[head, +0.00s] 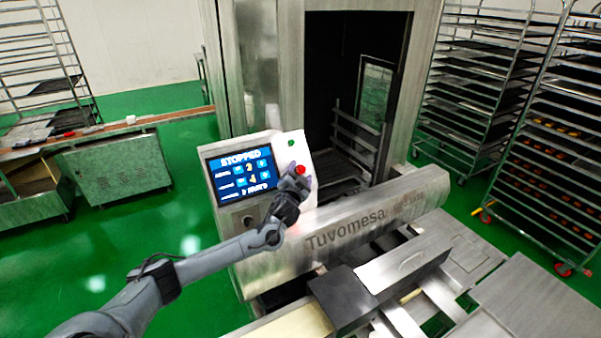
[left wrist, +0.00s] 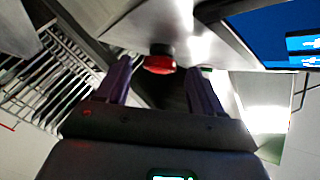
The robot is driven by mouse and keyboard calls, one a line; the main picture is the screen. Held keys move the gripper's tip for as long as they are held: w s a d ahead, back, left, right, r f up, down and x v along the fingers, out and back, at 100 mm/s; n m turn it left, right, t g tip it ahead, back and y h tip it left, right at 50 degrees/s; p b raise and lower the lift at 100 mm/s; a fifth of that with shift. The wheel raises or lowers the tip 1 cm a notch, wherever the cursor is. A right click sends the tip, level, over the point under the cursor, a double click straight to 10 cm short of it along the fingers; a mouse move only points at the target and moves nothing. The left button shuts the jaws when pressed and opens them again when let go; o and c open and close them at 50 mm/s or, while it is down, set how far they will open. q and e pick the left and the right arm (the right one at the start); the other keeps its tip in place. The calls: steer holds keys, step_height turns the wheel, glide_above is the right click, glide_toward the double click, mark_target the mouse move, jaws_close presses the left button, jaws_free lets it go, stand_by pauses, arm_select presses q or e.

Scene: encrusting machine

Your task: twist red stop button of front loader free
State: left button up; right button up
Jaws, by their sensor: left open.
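The red stop button (head: 300,170) sits on the right part of the front loader's light grey control panel (head: 308,190), beside a screen (head: 240,172) that reads STOPPED. My left gripper (head: 296,172) is at the panel, close to the button. In the left wrist view the red button (left wrist: 159,62) shows between the two purple fingers of my left gripper (left wrist: 158,75), which are apart. I cannot tell whether either finger touches it. My right gripper is in neither view.
A green button (head: 291,143) is above the red one. The loader's metal body (head: 350,235) lies below the panel, with a dark oven opening (head: 345,100) behind. Tray racks (head: 490,75) stand at the right. Green floor is open at the left.

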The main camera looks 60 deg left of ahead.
arm_select(q)
steer(key=shift+w+a, duration=0.45)
steer(key=c, duration=1.1)
steer(key=shift+o, duration=0.2)
steer(key=shift+r+p, duration=0.2)
steer(key=shift+p, duration=0.45)
steer(key=m+h+p, duration=0.2)
steer(key=m+p, duration=0.1)
steer(key=p, duration=0.2)
steer(key=m+h+p, duration=0.3)
steer(key=p, duration=0.2)
steer(key=shift+s+a+r, duration=0.2)
steer(key=shift+a+f+m+g+h+p, duration=0.1)
steer(key=shift+f+m+g+h+p, duration=0.15)
steer(key=shift+m+g+h+p, duration=0.65)
steer(key=shift+t+p, duration=0.3)
steer(key=shift+p, duration=0.1)
